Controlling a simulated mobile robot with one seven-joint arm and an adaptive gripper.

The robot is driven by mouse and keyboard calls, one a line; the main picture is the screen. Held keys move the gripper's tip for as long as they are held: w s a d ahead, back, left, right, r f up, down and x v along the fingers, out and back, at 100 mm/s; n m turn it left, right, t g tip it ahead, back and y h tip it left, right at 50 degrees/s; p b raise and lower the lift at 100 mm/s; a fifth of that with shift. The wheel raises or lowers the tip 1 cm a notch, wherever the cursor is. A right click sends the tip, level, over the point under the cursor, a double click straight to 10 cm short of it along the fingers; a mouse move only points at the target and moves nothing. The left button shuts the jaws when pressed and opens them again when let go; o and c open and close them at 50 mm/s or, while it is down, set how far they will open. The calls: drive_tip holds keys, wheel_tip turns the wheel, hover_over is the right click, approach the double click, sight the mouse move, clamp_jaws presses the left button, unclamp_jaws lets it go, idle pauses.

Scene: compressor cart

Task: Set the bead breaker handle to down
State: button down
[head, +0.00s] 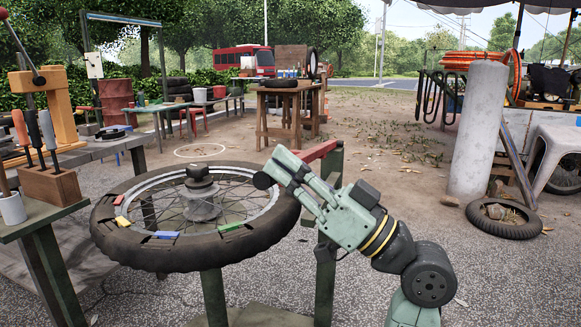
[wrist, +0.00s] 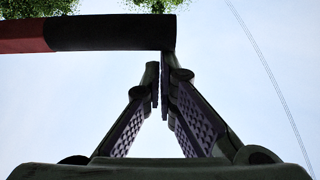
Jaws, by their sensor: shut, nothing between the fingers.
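The bead breaker handle is a bar with a red part (head: 318,152) and a black grip. In the head view it runs from a green post behind my gripper, and its round black end (head: 263,181) shows over the wheel's right rim. It lies near level, sloping slightly down toward that end. In the wrist view, the black grip (wrist: 110,33) and red part (wrist: 20,38) cross the top left against the sky. My gripper (head: 276,168) is shut and empty, its fingertips (wrist: 160,75) at the grip's free end. I cannot tell whether they touch it.
A spoked wheel with a black tyre (head: 120,240) lies flat on a stand below, with coloured clips on its rim. A bench with tools in a wooden block (head: 50,186) stands left. A grey cylinder (head: 478,130) and a loose tyre (head: 505,222) are right. Gravel between is open.

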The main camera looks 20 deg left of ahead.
drive_tip(key=shift+s+f+b, duration=0.2)
drive_tip(key=shift+f+b, duration=0.8)
drive_tip(key=shift+f, duration=0.45)
drive_tip(key=shift+s+f+b, duration=0.15)
drive_tip(key=shift+f+b, duration=0.8)
drive_tip(key=shift+f, duration=0.5)
